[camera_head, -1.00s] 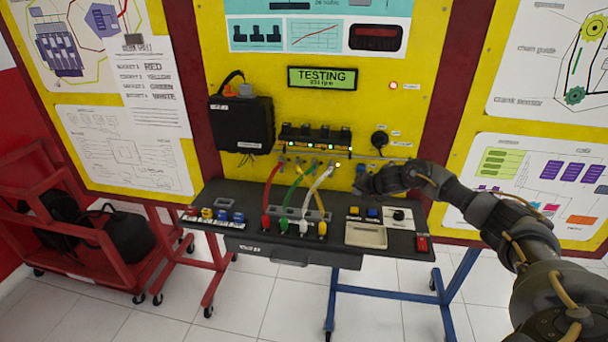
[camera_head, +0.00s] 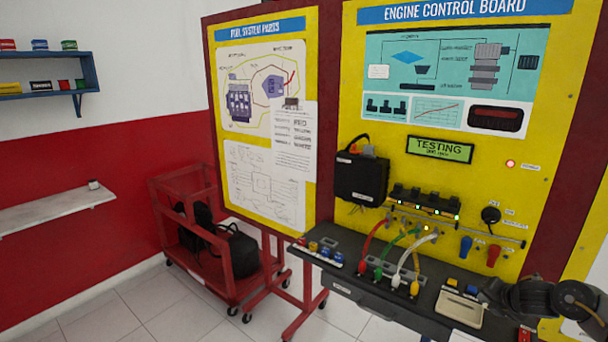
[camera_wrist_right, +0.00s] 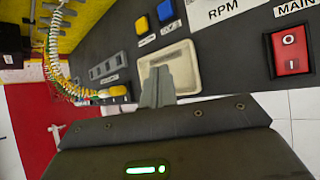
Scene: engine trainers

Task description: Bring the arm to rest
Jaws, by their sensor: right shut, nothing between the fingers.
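My right arm (camera_head: 555,298) comes in at the lower right of the head view. Its gripper (camera_head: 488,296) is over the right part of the black bench, near the beige tray (camera_head: 458,310). In the right wrist view the two fingers (camera_wrist_right: 158,84) are together with nothing between them, in front of the tray (camera_wrist_right: 180,62). I cannot tell the gap between fingers and tray. My left gripper is out of view.
The yellow board (camera_head: 440,95) shows a lit TESTING display (camera_head: 440,149). Red, green, white and yellow cables run down to sockets on the bench. A red MAIN switch (camera_wrist_right: 290,51) sits right of the fingers. A red cart (camera_head: 200,225) and a shelf (camera_head: 60,208) stand left.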

